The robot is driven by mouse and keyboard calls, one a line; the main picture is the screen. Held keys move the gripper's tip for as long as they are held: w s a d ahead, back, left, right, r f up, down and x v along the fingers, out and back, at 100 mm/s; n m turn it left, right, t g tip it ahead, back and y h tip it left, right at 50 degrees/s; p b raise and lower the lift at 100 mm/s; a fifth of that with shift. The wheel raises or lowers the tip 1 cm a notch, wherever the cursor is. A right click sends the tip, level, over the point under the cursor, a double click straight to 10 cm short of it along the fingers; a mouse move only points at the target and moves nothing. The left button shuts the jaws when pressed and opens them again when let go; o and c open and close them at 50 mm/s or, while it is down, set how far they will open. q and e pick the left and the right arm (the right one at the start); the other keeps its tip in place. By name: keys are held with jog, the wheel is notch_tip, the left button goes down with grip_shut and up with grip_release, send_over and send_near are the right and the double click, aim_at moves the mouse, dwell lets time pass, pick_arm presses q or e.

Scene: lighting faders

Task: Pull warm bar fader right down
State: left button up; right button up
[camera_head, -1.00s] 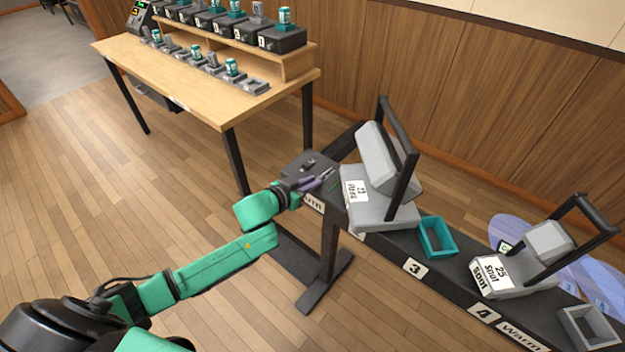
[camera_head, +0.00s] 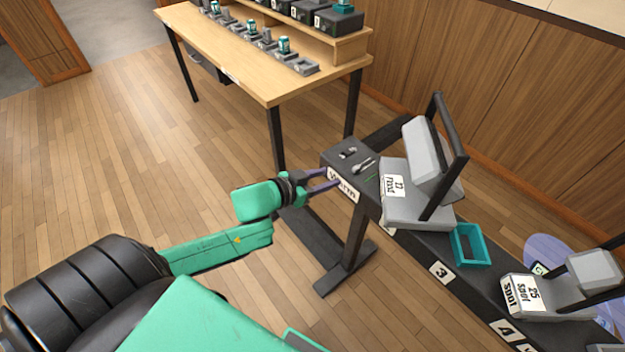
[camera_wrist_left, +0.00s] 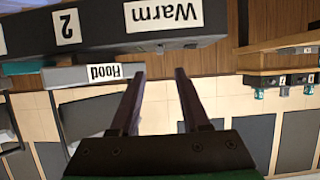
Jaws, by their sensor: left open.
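Two small grey fader pieces sit on top of the near-left end of the dark bar in the head view: one (camera_head: 347,153) farther back and one (camera_head: 364,165) to its right. The bar end carries a white "Warm" label (camera_head: 345,185), which also shows upside down in the left wrist view (camera_wrist_left: 163,13). My left gripper (camera_head: 329,179) is open and empty. Its purple fingers are in front of the bar's front face by the label, apart from both faders. In the left wrist view the two fingers (camera_wrist_left: 158,74) stand apart with nothing between them. My right gripper is not in view.
A grey flood lamp (camera_head: 416,205) stands on the bar right of the faders, then a teal frame (camera_head: 470,258) and a spot lamp (camera_head: 540,310). A wooden table (camera_head: 245,75) stands behind left. Open floor lies left of the bar.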

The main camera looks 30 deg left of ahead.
pick_arm(q)
jog(key=v, duration=0.4)
jog(key=shift+s+a+r, duration=0.1)
jog(key=shift+s, duration=0.3)
